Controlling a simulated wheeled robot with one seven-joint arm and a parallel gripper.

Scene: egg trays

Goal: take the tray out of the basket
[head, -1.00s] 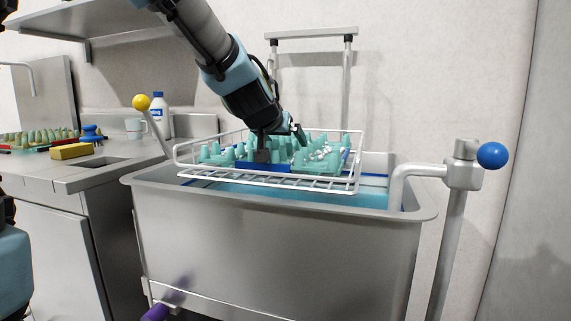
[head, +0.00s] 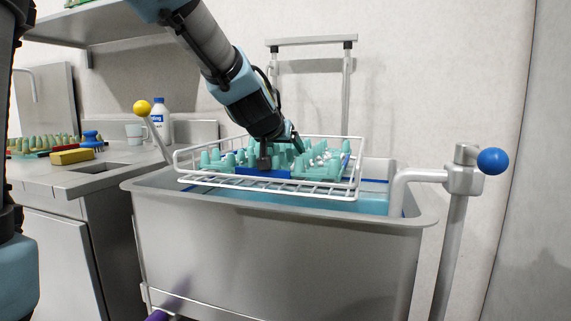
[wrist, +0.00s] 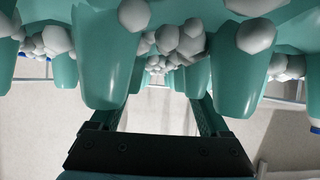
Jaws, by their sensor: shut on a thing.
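The tray (head: 262,173) is teal with upright pegs and a blue edge, with whitish lumps on its right part. It sits in or just above the white wire basket (head: 355,183), which is over the steel basin. My gripper (head: 264,160) reaches down from above and is shut on the tray's near side. In the wrist view the tray's teal pegs (wrist: 105,70) with grey-white lumps fill the upper part, in front of my gripper (wrist: 160,120). Whether the tray's underside touches the basket floor cannot be told.
The steel basin (head: 270,240) holds blue liquid (head: 372,203). A blue-knobbed lever (head: 492,161) stands at right, a yellow-knobbed lever (head: 142,107) at left. The left counter bears a yellow sponge (head: 72,156), a blue brush (head: 91,138), a cup and a bottle (head: 160,120).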

